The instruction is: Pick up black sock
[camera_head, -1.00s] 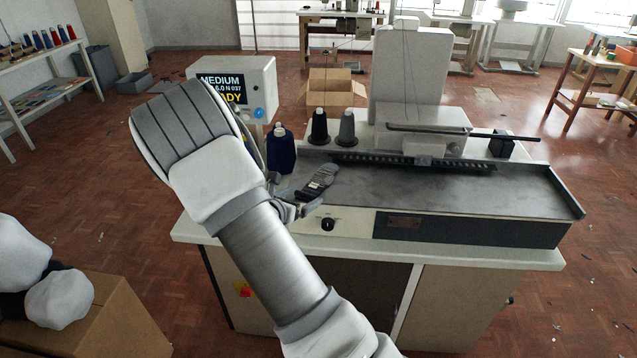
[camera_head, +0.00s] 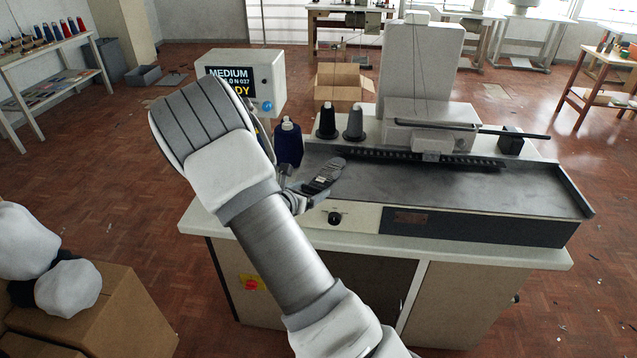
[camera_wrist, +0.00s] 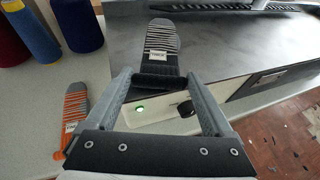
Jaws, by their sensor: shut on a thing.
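The black sock (camera_head: 325,174), dark with grey stripes and a small pale label, extends from my gripper (camera_head: 296,192) over the left end of the machine bed in the head view. In the wrist view the black sock (camera_wrist: 161,48) passes between the two fingers of my gripper (camera_wrist: 158,82), which is shut on its near end. The far end of the sock points away from me. I cannot tell whether it still touches the bed. My forearm hides part of the station's left side in the head view.
An orange striped sock (camera_wrist: 76,118) lies on the pale top at left in the wrist view. A navy thread cone (camera_head: 289,146) stands close to my gripper, with black (camera_head: 327,121) and grey (camera_head: 353,123) cones behind. The metal bed (camera_head: 450,190) is clear to the right.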

